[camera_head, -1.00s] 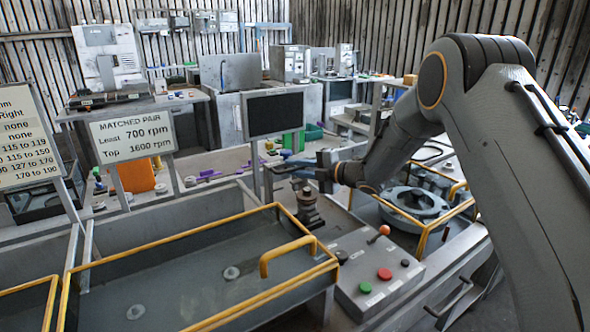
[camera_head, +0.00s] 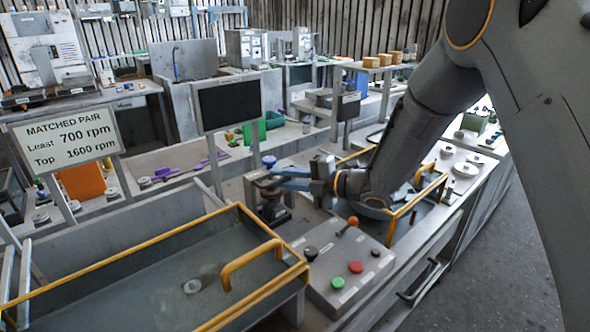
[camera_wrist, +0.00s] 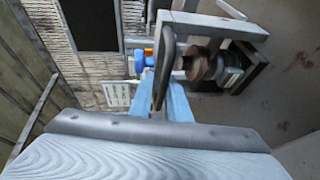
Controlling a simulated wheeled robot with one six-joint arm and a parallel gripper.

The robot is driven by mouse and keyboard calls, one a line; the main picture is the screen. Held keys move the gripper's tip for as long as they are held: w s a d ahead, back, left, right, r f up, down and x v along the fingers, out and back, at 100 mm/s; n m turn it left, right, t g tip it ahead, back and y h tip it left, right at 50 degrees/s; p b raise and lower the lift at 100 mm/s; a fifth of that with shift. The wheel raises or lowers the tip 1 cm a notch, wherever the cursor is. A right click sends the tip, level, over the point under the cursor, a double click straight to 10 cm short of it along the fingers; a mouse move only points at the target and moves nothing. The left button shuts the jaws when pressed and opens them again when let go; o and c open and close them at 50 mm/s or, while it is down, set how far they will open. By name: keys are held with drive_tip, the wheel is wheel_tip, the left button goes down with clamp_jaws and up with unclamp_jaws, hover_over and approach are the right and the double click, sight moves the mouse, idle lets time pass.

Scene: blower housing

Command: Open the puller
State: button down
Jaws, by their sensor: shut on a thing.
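The puller seems to be the grey clamp-like frame on a short post (camera_head: 268,201) at the bench's back edge, beside the yellow-railed tray. In the wrist view its grey bar frame (camera_wrist: 212,27) surrounds a rusty brown round part (camera_wrist: 196,66). A dark upright handle bar (camera_wrist: 167,45) stands in front of the frame. My gripper (camera_head: 291,180) reaches the puller from the right. In the wrist view its blue fingers (camera_wrist: 163,88) are closed around the lower part of the dark bar. The exact contact is partly hidden.
A yellow-railed tray (camera_head: 165,235) lies front left. A control box (camera_head: 340,262) with red and green buttons and an orange-tipped lever (camera_head: 350,223) stands just in front. A dark monitor (camera_head: 228,103) is behind. A railed bin (camera_head: 398,222) lies right, partly behind my arm.

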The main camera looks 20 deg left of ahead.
drive_tip(key=shift+s+d+f, duration=0.2)
drive_tip(key=shift+d+f, duration=0.15)
drive_tip(key=shift+f, duration=0.25)
drive_tip(key=c, duration=1.9)
unclamp_jaws()
drive_tip(key=shift+c, duration=0.2)
drive_tip(key=shift+o, duration=0.5)
drive_tip(key=shift+a+r, duration=0.1)
drive_tip(key=shift+r, duration=0.15)
drive_tip(key=shift+w, duration=0.1)
drive_tip(key=d+r+b, duration=0.1)
drive_tip(key=d+b, duration=0.1)
drive_tip(key=d, duration=0.5)
drive_tip(key=shift+s+d+r+b, duration=0.2)
drive_tip(key=shift+s+d+b, duration=0.1)
drive_tip(key=shift+d, duration=0.05)
drive_tip(key=shift+r, duration=0.1)
